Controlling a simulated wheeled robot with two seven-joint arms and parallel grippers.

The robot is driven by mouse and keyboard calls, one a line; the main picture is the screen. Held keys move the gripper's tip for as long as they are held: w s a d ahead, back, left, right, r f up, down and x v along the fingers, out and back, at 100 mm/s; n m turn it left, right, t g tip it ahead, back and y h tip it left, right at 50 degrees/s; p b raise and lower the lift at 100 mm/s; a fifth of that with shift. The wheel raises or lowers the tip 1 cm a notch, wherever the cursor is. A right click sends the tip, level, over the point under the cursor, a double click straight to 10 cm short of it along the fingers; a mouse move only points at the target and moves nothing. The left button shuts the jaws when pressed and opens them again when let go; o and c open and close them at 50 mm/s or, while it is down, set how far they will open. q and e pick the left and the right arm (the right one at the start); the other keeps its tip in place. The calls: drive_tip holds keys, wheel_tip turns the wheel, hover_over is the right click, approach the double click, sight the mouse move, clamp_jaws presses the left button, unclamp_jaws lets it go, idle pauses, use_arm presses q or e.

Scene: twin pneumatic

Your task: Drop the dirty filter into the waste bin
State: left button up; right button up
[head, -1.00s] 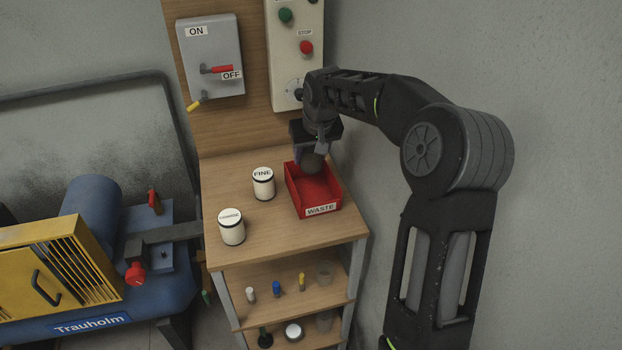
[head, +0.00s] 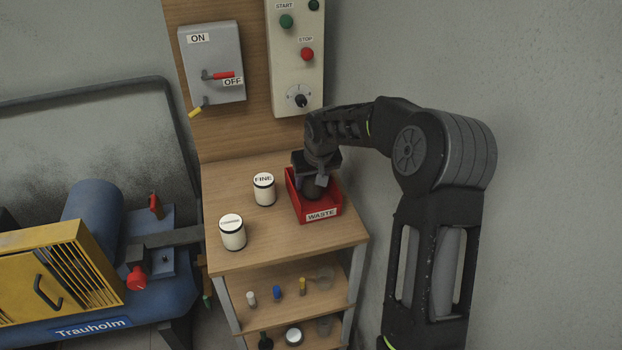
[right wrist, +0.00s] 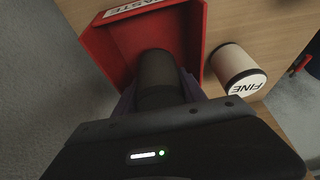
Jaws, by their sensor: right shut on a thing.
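The red waste bin (head: 322,214), labelled WASTE, stands on the wooden bench top and also shows in the right wrist view (right wrist: 102,50). My right gripper (head: 315,186) points down into the bin's opening. It is shut on the dirty filter (right wrist: 157,72), a dark grey cylinder that shows between the fingers in the right wrist view, with the red walls around it. In the head view the gripper mostly hides the filter. I cannot tell whether the filter touches the bin floor. My left gripper is not in view.
A white FINE canister (head: 264,190) stands close left of the bin, and a second white canister (head: 232,232) stands nearer the front left. A switch panel (head: 297,60) rises behind the bench. Small parts lie on the shelf (head: 262,313) below. The blue and yellow compressor (head: 60,270) is at left.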

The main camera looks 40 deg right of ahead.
drive_tip(key=shift+f+b, duration=0.5)
drive_tip(key=shift+f, duration=0.05)
drive_tip(key=shift+f, duration=0.1)
drive_tip(key=o, duration=1.1)
